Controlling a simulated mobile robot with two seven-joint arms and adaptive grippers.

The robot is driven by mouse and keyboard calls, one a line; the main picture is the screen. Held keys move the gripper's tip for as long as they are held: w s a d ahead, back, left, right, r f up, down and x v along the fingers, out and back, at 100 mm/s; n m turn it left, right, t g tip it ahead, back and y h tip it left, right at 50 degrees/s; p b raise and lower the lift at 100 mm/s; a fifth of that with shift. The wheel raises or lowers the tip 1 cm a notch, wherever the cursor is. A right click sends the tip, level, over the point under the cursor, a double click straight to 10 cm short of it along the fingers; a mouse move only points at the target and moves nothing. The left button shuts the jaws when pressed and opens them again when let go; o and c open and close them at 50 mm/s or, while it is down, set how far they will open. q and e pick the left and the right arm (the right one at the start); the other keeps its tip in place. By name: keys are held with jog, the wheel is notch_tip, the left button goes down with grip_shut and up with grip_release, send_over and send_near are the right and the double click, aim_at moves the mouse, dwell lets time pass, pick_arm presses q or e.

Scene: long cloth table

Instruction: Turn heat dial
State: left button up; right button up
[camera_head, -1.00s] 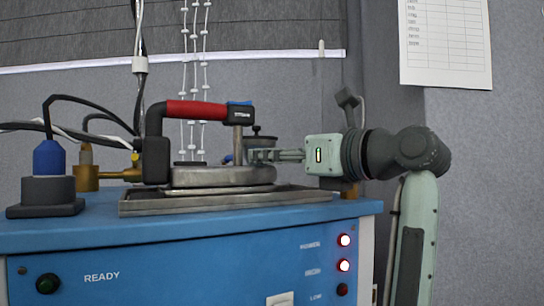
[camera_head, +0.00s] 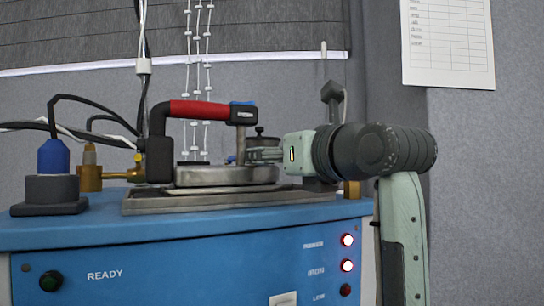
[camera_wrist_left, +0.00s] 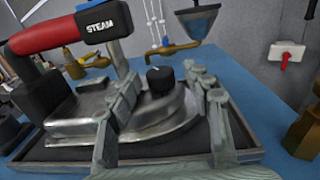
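The iron (camera_head: 228,175) lies on a flat metal tray on the blue cabinet; its red handle (camera_head: 192,108) is above it. In the left wrist view the handle's black end reads STEAM (camera_wrist_left: 101,26). The heat dial (camera_wrist_left: 160,78) is a round black knob with a small pale mark on top of the iron. My left gripper (camera_wrist_left: 160,75) is open, its two fingers apart with the dial between and just beyond the tips; I cannot tell whether they touch it. In the head view this gripper (camera_head: 263,156) reaches in from the right, and the dial is not clearly visible. My right gripper is not in view.
A blue funnel (camera_wrist_left: 190,18) and brass valve stand behind the iron. A black block with a blue plug (camera_head: 52,158) and cables is at the left. The cabinet front has a READY label and lit red lamps (camera_head: 347,240).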

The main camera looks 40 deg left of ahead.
pick_arm(q)
jog(key=shift+v, duration=4)
